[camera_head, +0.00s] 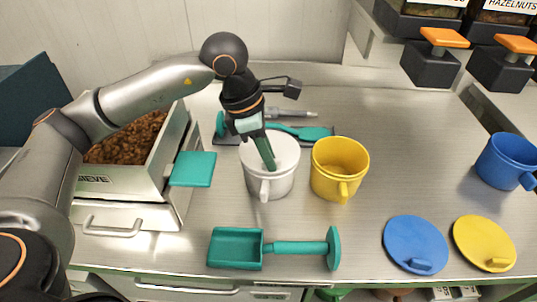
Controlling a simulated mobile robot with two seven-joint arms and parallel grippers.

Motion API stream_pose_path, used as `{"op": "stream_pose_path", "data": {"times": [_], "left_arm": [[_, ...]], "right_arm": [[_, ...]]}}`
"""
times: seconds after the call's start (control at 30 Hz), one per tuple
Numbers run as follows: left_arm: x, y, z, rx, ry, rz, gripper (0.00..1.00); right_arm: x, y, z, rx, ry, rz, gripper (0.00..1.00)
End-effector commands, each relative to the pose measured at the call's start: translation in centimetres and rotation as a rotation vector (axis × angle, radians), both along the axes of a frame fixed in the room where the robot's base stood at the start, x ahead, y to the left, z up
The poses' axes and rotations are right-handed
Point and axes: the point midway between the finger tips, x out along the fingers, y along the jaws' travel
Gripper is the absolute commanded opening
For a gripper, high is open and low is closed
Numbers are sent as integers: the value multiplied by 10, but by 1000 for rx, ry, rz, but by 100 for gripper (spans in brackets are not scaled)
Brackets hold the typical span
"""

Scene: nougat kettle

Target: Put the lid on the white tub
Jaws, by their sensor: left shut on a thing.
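The white tub (280,184) stands upright on the steel counter, its handle facing the front. A round white lid (288,150) appears to lie over its mouth; white on white, I cannot tell whether it sits flush or slightly above the rim. My left gripper (268,158) reaches down from above and is shut on the lid, its fingertips near the front part of the lid. The fingers hide the lid's grip. My right gripper is not in view.
A yellow tub (340,168) stands close on the right. A blue lid (415,243), a yellow lid (484,242) and a blue tub (507,160) are further right. A teal scoop (236,247) lies in front. A sieve box (130,150) stands left. Teal tools (305,132) lie behind.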

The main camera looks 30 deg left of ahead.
Motion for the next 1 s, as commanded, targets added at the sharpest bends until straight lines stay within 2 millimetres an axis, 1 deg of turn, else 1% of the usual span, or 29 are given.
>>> {"op": "stream_pose_path", "data": {"times": [0.27,0.3,0.5,0.6,0.77,1.0], "left_arm": [[0,0,0,-1,-1,0,0],[0,0,0,-1,-1,0,17],[0,0,0,-1,-1,0,40],[0,0,0,-1,-1,0,49],[0,0,0,-1,-1,0,49],[0,0,0,0,1,0,76]], "right_arm": [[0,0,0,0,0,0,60],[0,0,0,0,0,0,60],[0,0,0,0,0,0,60],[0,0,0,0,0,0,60],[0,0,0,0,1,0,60],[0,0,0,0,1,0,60]]}}
